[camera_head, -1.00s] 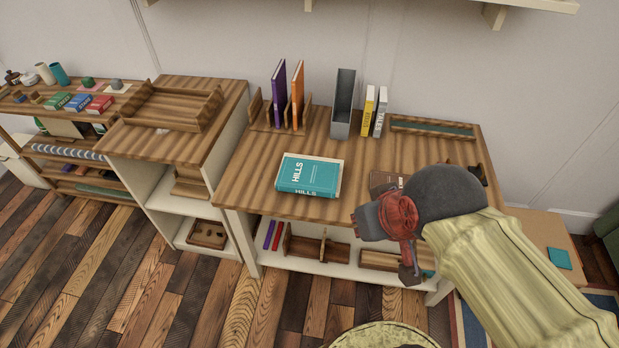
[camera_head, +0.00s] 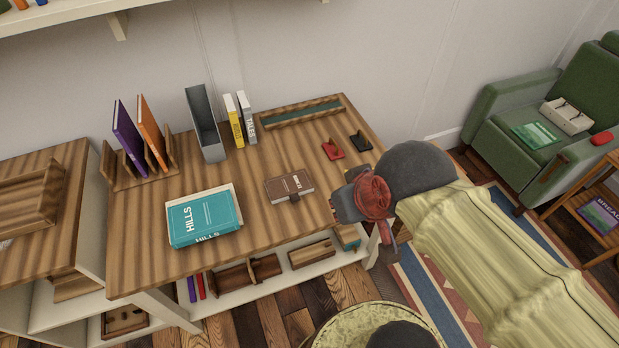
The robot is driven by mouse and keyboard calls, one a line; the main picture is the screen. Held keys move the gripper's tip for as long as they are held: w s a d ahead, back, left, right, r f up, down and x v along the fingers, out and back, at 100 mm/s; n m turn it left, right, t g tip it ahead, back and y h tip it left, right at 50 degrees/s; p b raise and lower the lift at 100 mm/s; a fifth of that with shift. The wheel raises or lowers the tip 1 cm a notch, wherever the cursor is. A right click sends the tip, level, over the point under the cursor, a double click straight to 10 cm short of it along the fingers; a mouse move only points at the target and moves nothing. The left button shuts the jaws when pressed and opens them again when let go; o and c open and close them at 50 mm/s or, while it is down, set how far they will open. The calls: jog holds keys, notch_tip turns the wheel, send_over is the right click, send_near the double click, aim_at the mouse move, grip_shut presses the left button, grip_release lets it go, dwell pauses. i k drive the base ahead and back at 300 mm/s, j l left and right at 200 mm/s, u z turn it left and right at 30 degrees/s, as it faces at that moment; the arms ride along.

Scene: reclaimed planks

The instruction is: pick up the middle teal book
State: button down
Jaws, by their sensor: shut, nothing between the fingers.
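A thick teal book (camera_head: 203,216) titled HILLS lies flat on the left front part of the wooden desk (camera_head: 275,235). A pale edge shows along its back and right side; I cannot tell whether that is its pages or another thing under it. A smaller teal item (camera_head: 348,239) shows partly on the shelf below the desk's right end. My gripper (camera_head: 388,238) is shut and empty at the desk's right front corner in the picture, well right of the HILLS book. My arm hides part of that corner.
A brown book (camera_head: 289,187) lies between the HILLS book and my gripper. Purple (camera_head: 130,139) and orange (camera_head: 151,132) books stand in a rack, beside a grey file holder (camera_head: 205,124) and yellow (camera_head: 233,121) and white books. Red (camera_head: 333,149) and black (camera_head: 360,141) bookends stand at right.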

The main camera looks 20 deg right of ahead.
aim_at(211, 215)
jog(key=i+j, duration=0.15)
jog(key=j, duration=0.2)
jog(key=i+j, duration=0.1)
jog(key=j, duration=0.25)
jog(key=i+j, duration=0.15)
jog(key=j, duration=0.2)
jog(key=i+j, duration=0.1)
jog(key=j, duration=0.25)
jog(key=i+j, duration=0.15)
jog(key=j, duration=0.2)
